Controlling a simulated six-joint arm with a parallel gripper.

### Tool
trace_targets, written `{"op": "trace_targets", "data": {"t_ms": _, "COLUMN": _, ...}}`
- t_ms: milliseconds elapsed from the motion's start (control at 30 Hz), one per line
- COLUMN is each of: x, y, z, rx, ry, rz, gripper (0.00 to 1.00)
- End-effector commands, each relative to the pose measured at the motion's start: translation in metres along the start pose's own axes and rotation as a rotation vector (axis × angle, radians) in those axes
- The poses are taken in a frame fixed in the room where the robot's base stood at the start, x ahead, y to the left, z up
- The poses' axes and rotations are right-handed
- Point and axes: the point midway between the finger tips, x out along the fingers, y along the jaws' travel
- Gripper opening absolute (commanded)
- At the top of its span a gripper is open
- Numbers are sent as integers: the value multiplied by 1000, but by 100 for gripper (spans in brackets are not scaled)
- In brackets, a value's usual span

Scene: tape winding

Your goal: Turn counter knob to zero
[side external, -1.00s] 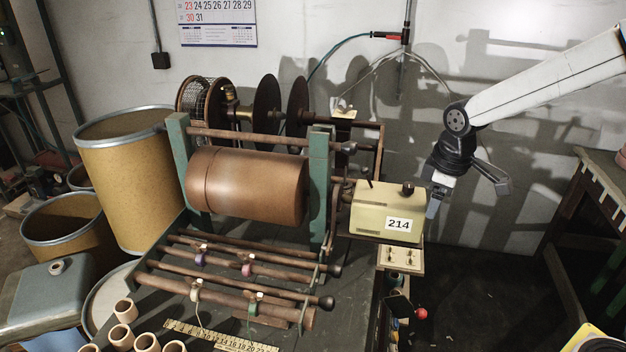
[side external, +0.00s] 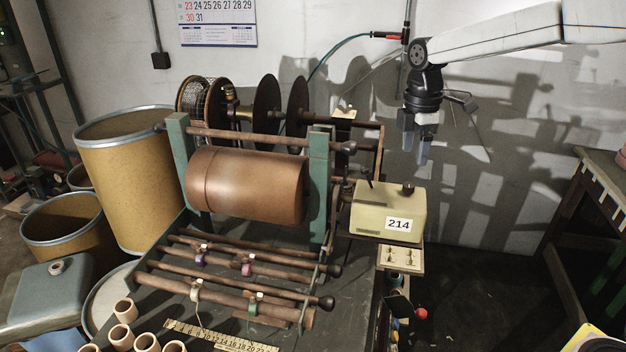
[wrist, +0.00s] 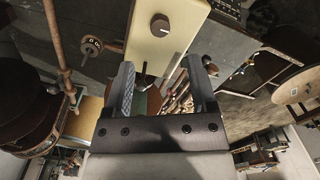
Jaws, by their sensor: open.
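The counter is a pale yellow box (side external: 388,211) on the right end of the winding machine, with a white label reading 214. Its dark round knob (side external: 408,188) stands on the top face near the right end. In the wrist view the knob (wrist: 160,25) shows from above with a light pointer line, on the pale box top (wrist: 168,50). My gripper (side external: 415,155) points down above and slightly behind the box, apart from the knob. In the wrist view my gripper (wrist: 166,75) has its two fingers spread with nothing held between them.
A thin dark lever (side external: 370,178) rises at the left of the box. The green upright post (side external: 320,185) and large brown roller (side external: 247,186) stand to its left. A switch panel (side external: 400,257) sits below the box.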

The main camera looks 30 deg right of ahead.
Motion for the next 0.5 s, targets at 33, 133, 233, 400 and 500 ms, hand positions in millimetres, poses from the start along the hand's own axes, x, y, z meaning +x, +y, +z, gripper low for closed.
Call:
{"op": "trace_targets", "data": {"t_ms": 33, "x": 2, "y": 0, "z": 0, "rx": 1, "ry": 0, "rz": -1, "gripper": 73}}
{"op": "trace_targets", "data": {"t_ms": 133, "x": 8, "y": 0, "z": 0, "rx": 1, "ry": -1, "rz": -1, "gripper": 73}}
{"op": "trace_targets", "data": {"t_ms": 233, "x": 17, "y": 0, "z": 0, "rx": 2, "ry": -1, "rz": -3, "gripper": 73}}
{"op": "trace_targets", "data": {"t_ms": 400, "x": 38, "y": -1, "z": 0, "rx": 2, "ry": -1, "rz": -3, "gripper": 73}}
{"op": "trace_targets", "data": {"t_ms": 500, "x": 50, "y": -1, "z": 0, "rx": 3, "ry": -1, "rz": -2, "gripper": 73}}
